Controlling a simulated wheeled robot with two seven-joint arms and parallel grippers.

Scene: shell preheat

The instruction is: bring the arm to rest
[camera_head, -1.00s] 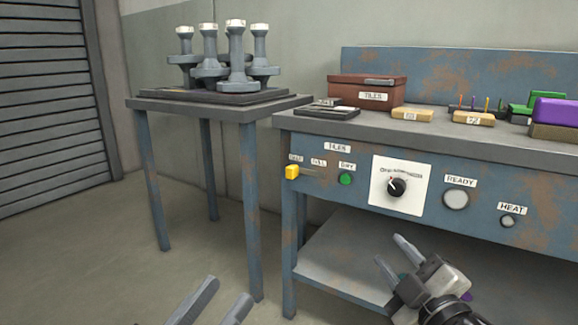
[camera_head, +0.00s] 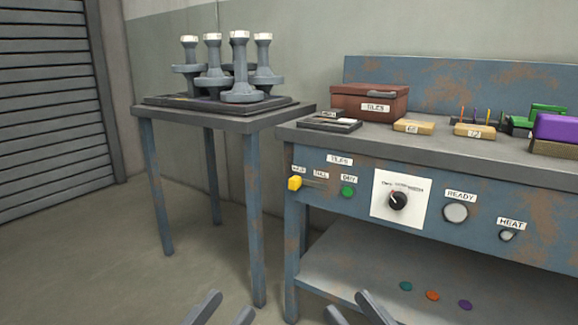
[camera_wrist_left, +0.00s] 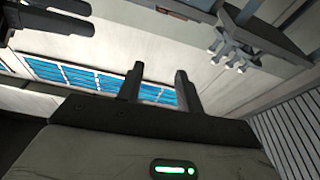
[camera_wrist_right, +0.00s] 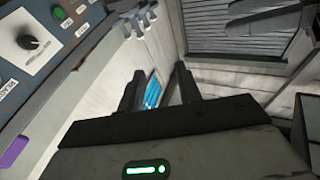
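My left gripper (camera_head: 223,312) shows only its fingertips at the bottom edge of the head view. Its two fingers stand apart in the left wrist view (camera_wrist_left: 158,88), with nothing between them. My right gripper (camera_head: 354,310) also shows only fingertips at the bottom edge, to the right of the left one. Its fingers stand apart and empty in the right wrist view (camera_wrist_right: 158,90). Both grippers appear in front of the bench and touch nothing that I can see. The rest of both arms is outside the head view.
A blue bench (camera_head: 330,222) carries a brown tiles box (camera_head: 369,103), a dial (camera_head: 397,201) and a yellow knob (camera_head: 295,183). Several coloured discs lie on its lower shelf (camera_head: 350,272). A side table (camera_head: 225,123) holds several grey pillar-like pieces (camera_head: 240,75). Open floor (camera_head: 205,255) lies left.

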